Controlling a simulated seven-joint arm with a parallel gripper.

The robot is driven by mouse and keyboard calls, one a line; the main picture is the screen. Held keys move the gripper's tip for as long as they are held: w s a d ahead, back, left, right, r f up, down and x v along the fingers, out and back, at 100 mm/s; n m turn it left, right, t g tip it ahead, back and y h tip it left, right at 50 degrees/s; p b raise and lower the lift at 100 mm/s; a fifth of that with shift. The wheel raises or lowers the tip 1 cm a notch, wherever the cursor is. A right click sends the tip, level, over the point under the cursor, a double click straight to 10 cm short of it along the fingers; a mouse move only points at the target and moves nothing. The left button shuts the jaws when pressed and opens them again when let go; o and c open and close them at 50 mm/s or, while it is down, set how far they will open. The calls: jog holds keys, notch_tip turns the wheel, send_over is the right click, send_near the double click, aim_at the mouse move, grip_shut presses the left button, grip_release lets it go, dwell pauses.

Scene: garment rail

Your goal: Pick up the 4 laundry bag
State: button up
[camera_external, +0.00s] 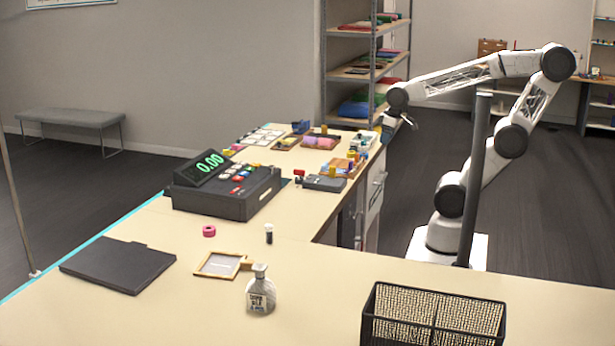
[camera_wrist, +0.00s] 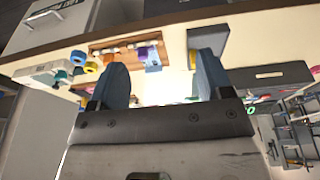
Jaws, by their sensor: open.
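I cannot make out any laundry bag in either view. My gripper (camera_external: 408,122) hangs above the far right end of the counter (camera_external: 180,225), beside the shelving. In the wrist view my gripper (camera_wrist: 160,75) shows two blue-grey fingers spread apart with nothing between them. Behind the fingers, the wrist view shows a wooden tray (camera_wrist: 128,46) with coloured spools along the counter edge. A white box (camera_wrist: 58,72) with small round items is at the left.
A cash register (camera_external: 228,192), a black folder (camera_external: 118,266), a bottle (camera_external: 260,293) and a wire basket (camera_external: 435,318) stand on the counter. Shelves with folded coloured cloth (camera_external: 355,110) stand behind. The counter between folder and basket is partly clear.

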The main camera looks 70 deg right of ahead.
jog(key=o, duration=0.5)
jog(key=w+a+m+g+y, duration=0.2)
jog(key=w+a+y, duration=0.3)
jog(key=a, duration=1)
jog(key=w+a+m+g+y, duration=0.15)
jog(key=w+a, duration=0.55)
jog(key=a, duration=0.7)
jog(key=w+a+m+g+y, duration=0.2)
jog(key=w+a+y, duration=0.4)
jog(key=a, duration=0.9)
jog(key=s+a+f+m+y, duration=0.1)
jog(key=a+f, duration=0.4)
jog(key=a, duration=0.8)
jog(key=s+a+f+m+y, duration=0.2)
jog(key=a+f+m, duration=0.3)
jog(key=a, duration=0.9)
jog(key=s+a+f+m+t+y, duration=0.1)
jog(key=a+f+m, duration=0.4)
jog(key=a, duration=0.9)
jog(key=shift+s+f+y, duration=0.15)
jog(key=shift+f+y, duration=0.25)
jog(key=shift+y, duration=0.45)
jog(key=shift+s+a+f, duration=0.1)
jog(key=shift+a+f, duration=0.05)
jog(key=shift+a, duration=0.05)
